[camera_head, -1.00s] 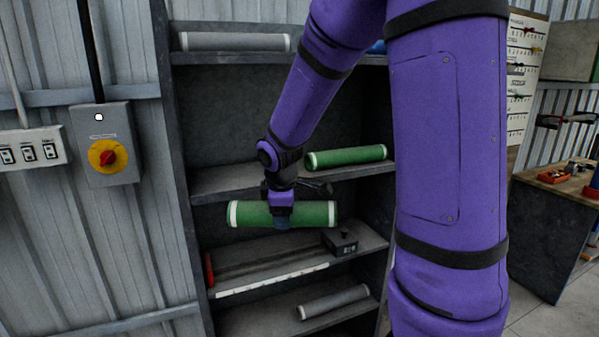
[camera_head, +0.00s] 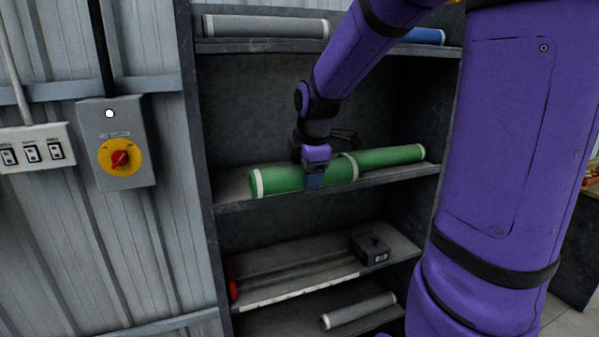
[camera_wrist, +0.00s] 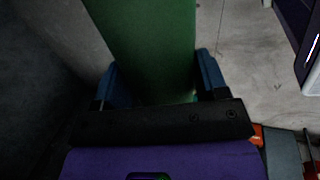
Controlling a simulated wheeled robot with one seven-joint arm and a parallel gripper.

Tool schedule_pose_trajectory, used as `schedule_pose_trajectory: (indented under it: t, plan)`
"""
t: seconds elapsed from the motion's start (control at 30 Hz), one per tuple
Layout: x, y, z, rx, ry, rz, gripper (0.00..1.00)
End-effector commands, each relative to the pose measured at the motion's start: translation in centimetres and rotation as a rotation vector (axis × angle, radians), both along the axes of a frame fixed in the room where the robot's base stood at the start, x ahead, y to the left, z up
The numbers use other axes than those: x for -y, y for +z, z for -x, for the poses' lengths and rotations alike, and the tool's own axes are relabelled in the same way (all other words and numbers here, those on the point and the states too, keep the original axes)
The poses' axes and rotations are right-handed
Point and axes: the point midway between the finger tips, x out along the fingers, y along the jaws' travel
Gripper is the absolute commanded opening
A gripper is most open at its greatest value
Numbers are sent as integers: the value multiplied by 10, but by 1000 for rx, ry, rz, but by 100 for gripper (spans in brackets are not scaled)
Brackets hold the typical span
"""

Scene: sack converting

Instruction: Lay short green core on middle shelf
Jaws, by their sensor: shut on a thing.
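My gripper (camera_head: 314,182) is shut around the middle of a green core (camera_head: 275,181) with pale end bands. The core lies level across the front of the shelf (camera_head: 410,174) that holds green stock. I cannot tell whether it touches the shelf or hovers just above it. A second green core (camera_head: 405,155) lies on that shelf to the right, partly hidden behind the held core's right end. In the wrist view the held green core (camera_wrist: 150,40) runs between the two blue fingers (camera_wrist: 160,85).
The shelf above carries a grey roll (camera_head: 265,26) and a blue roll (camera_head: 425,36). The shelf below carries a black box (camera_head: 370,247) and a long pale-edged strip (camera_head: 300,289). A grey core (camera_head: 360,310) lies lowest. A switch box (camera_head: 118,145) is on the left wall.

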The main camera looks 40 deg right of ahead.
Motion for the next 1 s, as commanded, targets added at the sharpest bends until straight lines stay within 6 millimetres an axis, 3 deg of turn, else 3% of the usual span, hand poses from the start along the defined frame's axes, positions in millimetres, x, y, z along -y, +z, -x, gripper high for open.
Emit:
schedule_pose_trajectory:
  t: [0.3,0.5,0.8,1.0]
  plan:
    - [23,-7,-65,0,-1,0,27]
    - [33,-10,-94,0,-1,0,27]
    - [39,-12,-112,0,-1,0,27]
    - [38,-42,-110,-2,-1,-1,27]
